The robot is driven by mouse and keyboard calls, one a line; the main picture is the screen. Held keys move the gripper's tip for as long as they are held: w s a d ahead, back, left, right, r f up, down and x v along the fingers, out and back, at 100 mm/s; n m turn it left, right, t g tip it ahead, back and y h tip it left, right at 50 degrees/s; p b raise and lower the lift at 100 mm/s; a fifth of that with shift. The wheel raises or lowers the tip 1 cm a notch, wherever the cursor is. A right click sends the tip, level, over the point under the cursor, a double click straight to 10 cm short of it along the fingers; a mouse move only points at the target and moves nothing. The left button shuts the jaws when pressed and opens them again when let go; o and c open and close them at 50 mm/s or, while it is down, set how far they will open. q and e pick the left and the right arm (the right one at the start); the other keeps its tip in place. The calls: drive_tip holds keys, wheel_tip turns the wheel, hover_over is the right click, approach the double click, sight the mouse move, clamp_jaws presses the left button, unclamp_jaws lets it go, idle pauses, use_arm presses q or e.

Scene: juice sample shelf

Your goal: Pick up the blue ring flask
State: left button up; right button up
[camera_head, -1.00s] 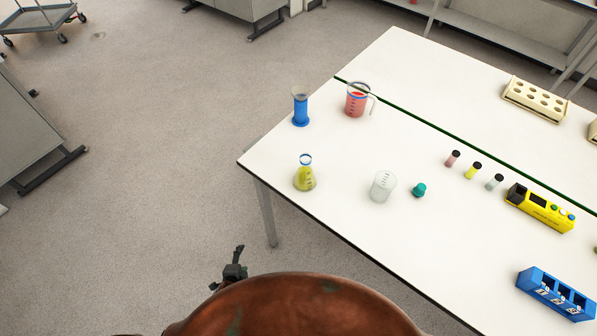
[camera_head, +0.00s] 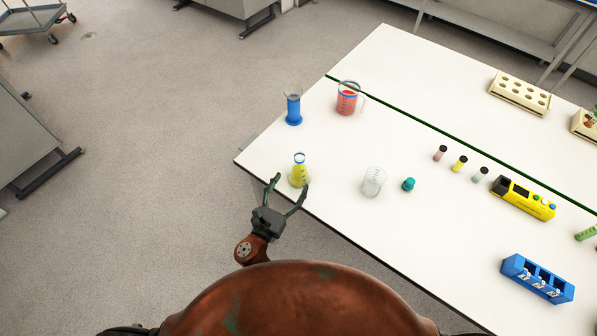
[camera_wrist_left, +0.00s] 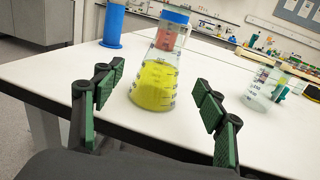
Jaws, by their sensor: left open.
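The blue ring flask (camera_head: 299,174) is a clear conical flask with yellow liquid and a blue ring at its neck. It stands upright near the table's left corner. In the left wrist view the flask (camera_wrist_left: 157,85) is straight ahead, beyond the fingertips and centred between them. My left gripper (camera_head: 288,186) is open and empty, at the table's front edge just short of the flask. Its green-padded fingers also show in the left wrist view (camera_wrist_left: 160,92), spread on either side. My right gripper is not in view.
Behind the flask stand a blue cylinder (camera_head: 294,109) and a beaker of red liquid (camera_head: 347,103). An empty clear beaker (camera_head: 373,182) and a teal stopper (camera_head: 408,184) are to its right. Small vials, a yellow device (camera_head: 523,197) and a blue rack (camera_head: 538,278) stand farther right.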

sight(296, 176)
use_arm(q)
drive_tip(key=x, duration=0.7)
drive_tip(key=shift+d+f+p, duration=0.15)
drive_tip(key=shift+p, duration=0.2)
drive_tip(key=shift+s, duration=0.1)
drive_tip(key=c, duration=1.4)
drive_tip(key=shift+c, duration=1.4)
drive_tip(key=shift+r, duration=0.25)
